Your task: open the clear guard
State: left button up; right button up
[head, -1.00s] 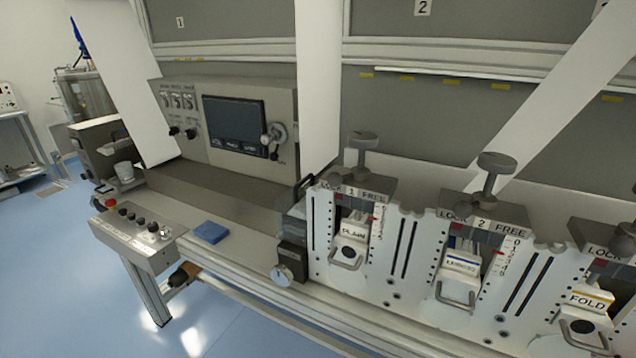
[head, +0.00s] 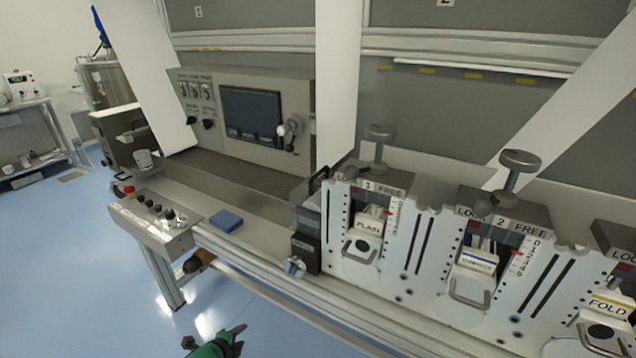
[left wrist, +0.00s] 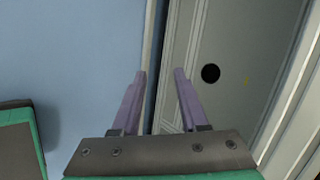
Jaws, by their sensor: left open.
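I cannot make out a clear guard for certain. Wide grey panels (head: 262,22) marked 1 and 2 stand behind the machine, and a long pale bar (head: 470,70) runs along the lower edge of the second. My left gripper (head: 213,338) shows at the bottom edge of the head view, low over the blue floor in front of the machine and apart from it. In the left wrist view its two purple fingers (left wrist: 160,76) are spread with nothing between them. My right gripper is not in view.
A control box with buttons (head: 155,222) juts out at the machine's front left. A blue block (head: 226,221) lies on the ledge. White numbered stations (head: 400,245) with knobs fill the right side. The blue floor (head: 60,270) at left is open.

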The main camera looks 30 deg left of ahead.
pick_arm(q)
jog(key=w+r+m+t, duration=0.3)
jog(key=w+r+m, duration=0.1)
jog(key=r, duration=0.7)
jog(key=w+r+m+t, duration=0.2)
jog(key=w+r+m, duration=0.3)
jog(key=r, duration=0.7)
jog(key=m+t+h+p, duration=0.3)
jog(key=m+t, duration=0.2)
jog(key=m, duration=0.5)
send_near(316, 174)
jog(key=w, duration=1)
jog(key=shift+a, duration=0.2)
jog(key=shift+w+d+f, duration=0.1)
jog(key=shift+w+f, duration=0.05)
jog(key=shift+w, duration=0.25)
jog(key=shift+s, duration=0.1)
jog(key=shift+c, duration=0.2)
grip_shut()
